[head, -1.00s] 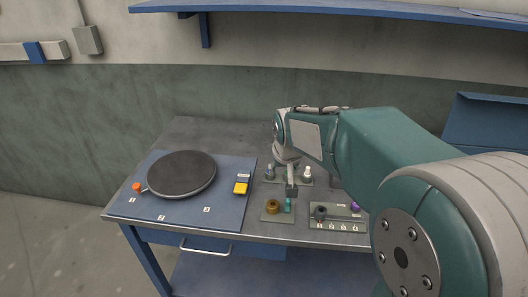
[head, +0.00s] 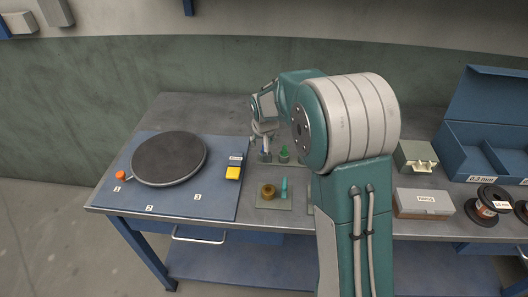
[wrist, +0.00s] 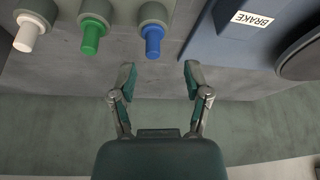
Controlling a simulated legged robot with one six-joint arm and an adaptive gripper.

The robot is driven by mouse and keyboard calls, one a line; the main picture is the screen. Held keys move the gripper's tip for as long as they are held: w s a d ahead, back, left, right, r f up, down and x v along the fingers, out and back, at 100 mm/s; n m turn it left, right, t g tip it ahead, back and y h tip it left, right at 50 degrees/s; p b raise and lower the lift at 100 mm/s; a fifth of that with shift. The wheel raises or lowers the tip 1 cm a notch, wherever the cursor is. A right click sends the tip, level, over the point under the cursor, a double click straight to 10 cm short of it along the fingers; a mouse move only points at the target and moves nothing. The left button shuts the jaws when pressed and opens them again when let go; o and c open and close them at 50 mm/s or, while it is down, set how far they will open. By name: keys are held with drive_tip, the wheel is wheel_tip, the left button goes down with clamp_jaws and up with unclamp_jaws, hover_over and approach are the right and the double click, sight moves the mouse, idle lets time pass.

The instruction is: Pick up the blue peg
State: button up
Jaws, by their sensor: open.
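The blue peg (wrist: 153,42) stands in a round grey holder at the top of the wrist view. My gripper (wrist: 158,72) is open and empty, its two fingertips apart on either side of the blue peg's line, just short of it. A green peg (wrist: 92,38) and a white peg (wrist: 28,34) stand in like holders to its left. In the head view my gripper (head: 263,152) is down at the back row of holders, beside the green peg (head: 284,151). It largely covers the blue peg there, and my arm hides the white peg.
A blue board (head: 225,207) with a dark round plate (head: 170,158) lies to the left, with a brake label (wrist: 252,19) near the blue peg. Boxes and copper spools (head: 490,207) stand right.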

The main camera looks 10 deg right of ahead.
drive_tip(key=x, duration=0.5)
drive_tip(key=shift+d, duration=0.35)
drive_tip(key=shift+r, duration=0.1)
drive_tip(key=shift+s, duration=0.1)
drive_tip(key=c, duration=0.7)
drive_tip(key=shift+o, duration=0.2)
drive_tip(key=shift+r, duration=0.1)
